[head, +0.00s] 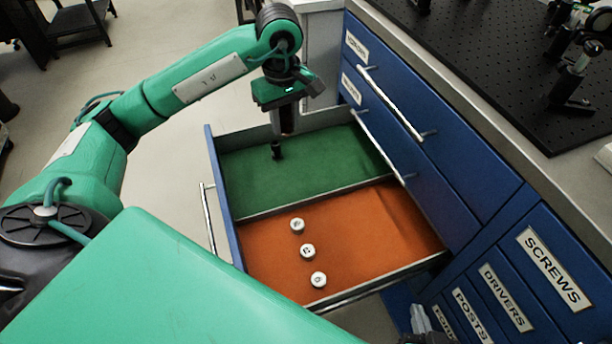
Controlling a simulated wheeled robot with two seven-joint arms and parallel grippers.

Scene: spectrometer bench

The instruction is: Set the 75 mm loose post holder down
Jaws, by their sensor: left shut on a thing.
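My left gripper (286,122) reaches down over the green-lined compartment (330,160) of an open blue drawer. It is shut on a small dark post holder (277,151), which hangs below the fingers, upright or nearly so. I cannot tell whether its lower end touches the green lining. The gripper hides part of it. What seems to be my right gripper (423,322) shows only in part at the bottom edge, and its jaws are unclear.
A thin divider (310,203) separates the green compartment from an orange-lined one (370,235). Three small white-topped round pieces (307,251) stand in a row there. Blue cabinet drawers (440,170) and a black perforated bench top (520,70) lie to the right.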

